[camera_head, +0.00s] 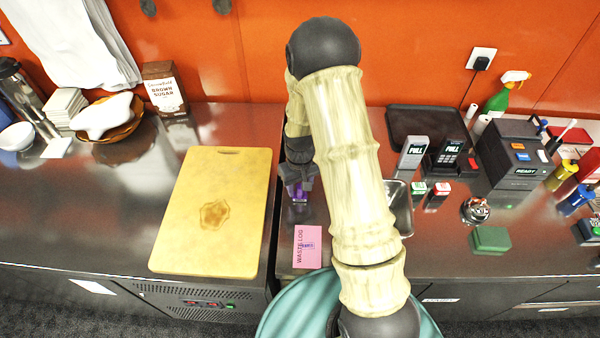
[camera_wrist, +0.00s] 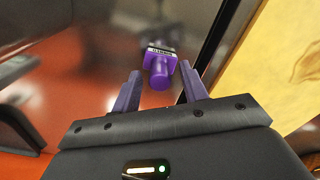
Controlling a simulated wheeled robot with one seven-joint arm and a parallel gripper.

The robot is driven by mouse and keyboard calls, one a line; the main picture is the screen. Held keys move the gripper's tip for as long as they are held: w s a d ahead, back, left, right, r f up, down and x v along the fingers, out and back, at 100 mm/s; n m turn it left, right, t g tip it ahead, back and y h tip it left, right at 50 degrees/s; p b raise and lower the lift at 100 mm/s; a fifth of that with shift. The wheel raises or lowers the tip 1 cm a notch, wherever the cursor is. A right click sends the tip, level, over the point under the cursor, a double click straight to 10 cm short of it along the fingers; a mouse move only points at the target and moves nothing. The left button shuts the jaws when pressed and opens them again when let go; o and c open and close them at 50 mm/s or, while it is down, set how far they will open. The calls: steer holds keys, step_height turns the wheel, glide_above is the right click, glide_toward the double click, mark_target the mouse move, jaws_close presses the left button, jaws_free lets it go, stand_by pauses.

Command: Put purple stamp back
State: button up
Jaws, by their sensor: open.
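The purple stamp (camera_wrist: 161,69) stands on the steel counter, its round handle toward the camera in the wrist view. A white label shows along one edge of its block. My gripper (camera_wrist: 161,74) is open, with one finger on each side of the stamp near the handle; I cannot tell whether they touch it. In the head view my gripper (camera_head: 299,188) points down at the counter's left edge, and a bit of purple shows there. The pink waste log card (camera_head: 307,247) lies nearer, with a small purple mark on it.
A yellow cutting board (camera_head: 213,208) lies left of the gap between counters. A metal tray (camera_head: 399,207) is partly hidden behind my arm. A black tray (camera_head: 428,127), a dark printer-like box (camera_head: 513,153), a green block (camera_head: 490,239) and several coloured stamps stand at the right.

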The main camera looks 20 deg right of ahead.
mark_target(300, 186)
step_height(300, 186, up, 12)
steer(key=b, duration=0.2)
steer(key=shift+f, duration=0.15)
stand_by(0.5)
steer(key=s+r+m+t, duration=0.1)
steer(key=s+r, duration=0.1)
steer(key=s, duration=0.5)
steer(key=s+r+t, duration=0.1)
steer(key=s+r, duration=0.2)
steer(key=s, duration=0.4)
steer(key=shift+s+m+t, duration=0.2)
steer(key=shift+m+t, duration=0.1)
steer(key=shift+m, duration=0.1)
